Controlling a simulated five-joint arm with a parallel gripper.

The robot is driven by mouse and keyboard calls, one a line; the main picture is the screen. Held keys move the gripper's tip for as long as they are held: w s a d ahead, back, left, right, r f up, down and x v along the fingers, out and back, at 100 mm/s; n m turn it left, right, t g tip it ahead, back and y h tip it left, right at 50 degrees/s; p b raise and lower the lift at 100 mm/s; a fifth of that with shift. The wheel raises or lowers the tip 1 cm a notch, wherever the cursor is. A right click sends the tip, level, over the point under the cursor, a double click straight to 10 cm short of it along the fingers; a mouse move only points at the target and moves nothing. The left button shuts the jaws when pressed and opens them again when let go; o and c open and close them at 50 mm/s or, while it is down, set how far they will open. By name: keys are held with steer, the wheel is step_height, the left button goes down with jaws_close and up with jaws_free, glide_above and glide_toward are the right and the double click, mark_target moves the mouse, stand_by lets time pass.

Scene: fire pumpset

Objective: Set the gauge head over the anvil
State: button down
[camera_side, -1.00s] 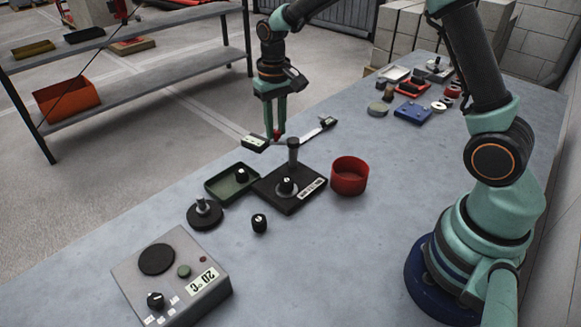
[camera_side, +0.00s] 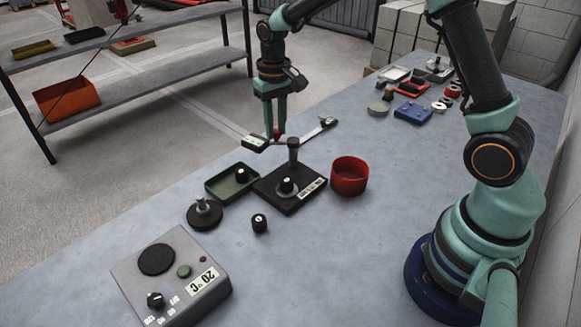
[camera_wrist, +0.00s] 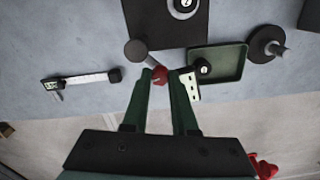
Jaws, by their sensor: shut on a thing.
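A black stand (camera_side: 269,196) with an upright post (camera_side: 293,155) and a round anvil (camera_side: 286,187) sits mid-table. It also shows at the top of the wrist view (camera_wrist: 158,25). My gripper (camera_side: 276,134) is shut on a red knob, which shows between the fingertips in the wrist view (camera_wrist: 160,76). The gauge head (camera_side: 255,142), with a pale display, is beside the fingers. It lies behind the post and off to the side of the anvil. The link between knob, gauge head and post is partly hidden by the fingers.
A red round bowl (camera_side: 349,177) is right of the stand. A green tray (camera_side: 231,183), a black round piece (camera_side: 204,214) and a grey box (camera_side: 172,275) are left. A bar with a small display (camera_wrist: 80,80) lies near the far edge.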

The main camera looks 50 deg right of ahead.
steer(key=shift+s+a+n, duration=0.1)
steer(key=shift+n, duration=0.3)
steer(key=shift+s+a+r+n, duration=0.1)
steer(key=shift+s+n, duration=0.7)
steer(key=shift+n, duration=1.75)
steer(key=shift+s+a+n, duration=0.1)
steer(key=shift+s+n, duration=0.7)
steer(key=shift+n, duration=1.7)
steer(key=shift+s+r+n, duration=0.1)
steer(key=shift+s+n, duration=0.7)
steer(key=shift+n, duration=1.75)
steer(key=shift+s, duration=0.1)
steer(key=c, duration=0.7)
jaws_free()
steer(key=shift+f, duration=0.15)
step_height(320, 180, up, 12)
